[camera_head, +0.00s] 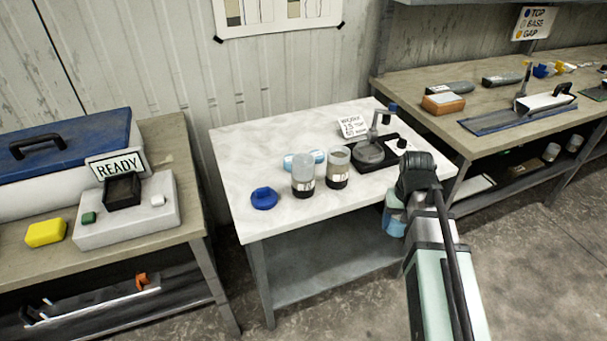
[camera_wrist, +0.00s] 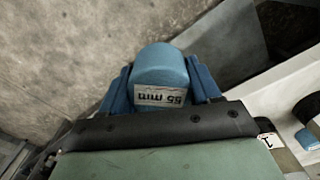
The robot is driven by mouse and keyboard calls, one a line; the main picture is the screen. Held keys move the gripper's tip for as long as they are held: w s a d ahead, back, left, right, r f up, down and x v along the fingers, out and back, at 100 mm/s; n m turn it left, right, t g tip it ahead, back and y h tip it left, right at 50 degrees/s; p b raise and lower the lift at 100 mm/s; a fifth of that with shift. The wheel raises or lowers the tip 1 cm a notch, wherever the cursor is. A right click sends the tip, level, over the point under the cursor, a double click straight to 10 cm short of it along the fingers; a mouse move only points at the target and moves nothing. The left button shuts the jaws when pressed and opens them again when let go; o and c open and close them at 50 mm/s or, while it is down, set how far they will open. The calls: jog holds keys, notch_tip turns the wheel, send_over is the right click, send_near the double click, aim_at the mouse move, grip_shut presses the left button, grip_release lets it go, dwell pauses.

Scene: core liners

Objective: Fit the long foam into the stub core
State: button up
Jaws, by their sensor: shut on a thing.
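My gripper (camera_wrist: 160,88) is shut on a blue foam plug with a "55 mm" label (camera_wrist: 162,62), its fingers on either side. In the head view the held foam (camera_head: 394,224) hangs beside the white table's front right edge, mostly behind my arm. Two clear tubes with dark cores in their lower parts stand upright on the table: a left tube (camera_head: 303,178) and a right tube (camera_head: 338,168). I cannot tell for sure which is the stub core. A light blue foam piece (camera_head: 293,161) lies behind them, partly hidden.
A blue cap (camera_head: 264,198) lies left of the tubes on the white table (camera_head: 240,160). A black-based stand (camera_head: 372,153) with a grey disc and post is right of them, by a small sign (camera_head: 353,126). The table's front strip is clear. Side benches hold other tools.

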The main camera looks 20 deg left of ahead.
jog(key=w+a+r+n, duration=0.1)
jog(key=a+r, duration=0.3)
jog(key=a, duration=0.4)
jog(key=w+a+r+n, duration=0.1)
jog(key=w+a+r, duration=0.1)
jog(key=a+r, duration=0.35)
jog(key=n, duration=0.2)
send_near(303, 176)
jog(key=w+d+r, duration=0.1)
jog(key=d+r, duration=0.1)
jog(key=w+a+r+n, duration=0.2)
jog(key=w+a+r, duration=0.1)
jog(key=a+r, duration=0.15)
jog(key=shift+s+d+f+n, duration=0.15)
jog(key=shift+f+n, duration=0.4)
jog(key=shift+f, duration=0.95)
jog(key=shift+s+d+f+n, duration=0.15)
jog(key=shift+f+n, duration=0.35)
jog(key=shift+f, duration=1.05)
jog(key=shift+s+d+f+n, duration=0.1)
jog(key=shift+d+f+n, duration=0.3)
jog(key=shift+f, duration=1.1)
jog(key=shift+a+f, duration=0.15)
jog(key=shift+f, duration=0.45)
jog(key=o, duration=1)
